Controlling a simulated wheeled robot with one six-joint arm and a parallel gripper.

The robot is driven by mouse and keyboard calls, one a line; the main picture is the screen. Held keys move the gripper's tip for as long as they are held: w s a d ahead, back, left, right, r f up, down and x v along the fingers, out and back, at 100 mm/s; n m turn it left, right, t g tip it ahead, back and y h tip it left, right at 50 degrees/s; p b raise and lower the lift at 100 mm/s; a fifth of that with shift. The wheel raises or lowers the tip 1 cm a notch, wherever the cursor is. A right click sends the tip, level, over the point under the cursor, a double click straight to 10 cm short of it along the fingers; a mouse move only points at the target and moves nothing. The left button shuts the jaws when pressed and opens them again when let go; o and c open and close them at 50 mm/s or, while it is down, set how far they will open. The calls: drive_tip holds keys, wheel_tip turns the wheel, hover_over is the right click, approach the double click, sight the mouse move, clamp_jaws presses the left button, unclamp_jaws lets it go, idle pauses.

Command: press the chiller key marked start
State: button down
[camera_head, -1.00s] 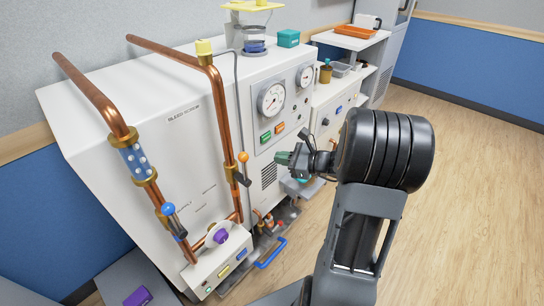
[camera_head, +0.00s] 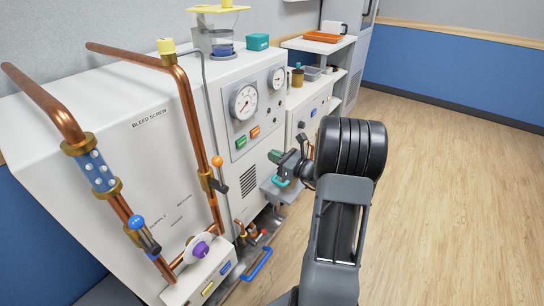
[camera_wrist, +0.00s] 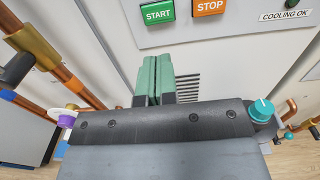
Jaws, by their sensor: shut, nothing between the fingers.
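The green key marked START (camera_wrist: 158,13) sits on the white chiller's front panel at the top of the wrist view, with the orange STOP key (camera_wrist: 209,6) to its right. In the head view the green key (camera_head: 241,142) and the orange key (camera_head: 255,132) are below the round gauges. My gripper (camera_wrist: 154,62) has green fingers held together, empty. In the wrist view its tips lie below the START key in the picture, apart from it. In the head view my gripper (camera_head: 275,156) is to the lower right of the keys, in front of the panel.
Copper pipes (camera_head: 190,110) with valve handles stand left of the keys. A vent grille (camera_wrist: 188,86) lies beyond my fingers. A blue handle (camera_head: 257,265) is low by the cabinet. The wood floor (camera_head: 450,180) at right is clear.

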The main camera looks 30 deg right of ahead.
drive_tip(key=b+x, duration=0.1)
drive_tip(key=x, duration=0.9)
drive_tip(key=shift+w+a, duration=0.15)
drive_tip(key=shift+w, duration=0.1)
drive_tip(key=shift+w+a+b, duration=0.15)
drive_tip(key=shift+w+b, duration=0.15)
drive_tip(key=shift+w, duration=0.05)
drive_tip(key=shift+w+a, duration=0.15)
drive_tip(key=shift+w, duration=0.5)
drive_tip(key=shift+w+a+r, duration=0.1)
drive_tip(key=shift+a, duration=0.15)
drive_tip(key=shift+s+d, duration=0.2)
drive_tip(key=shift+s, duration=0.25)
drive_tip(key=p, duration=0.1)
approach(243, 142)
drive_tip(key=v, duration=0.5)
drive_tip(key=shift+d, duration=0.2)
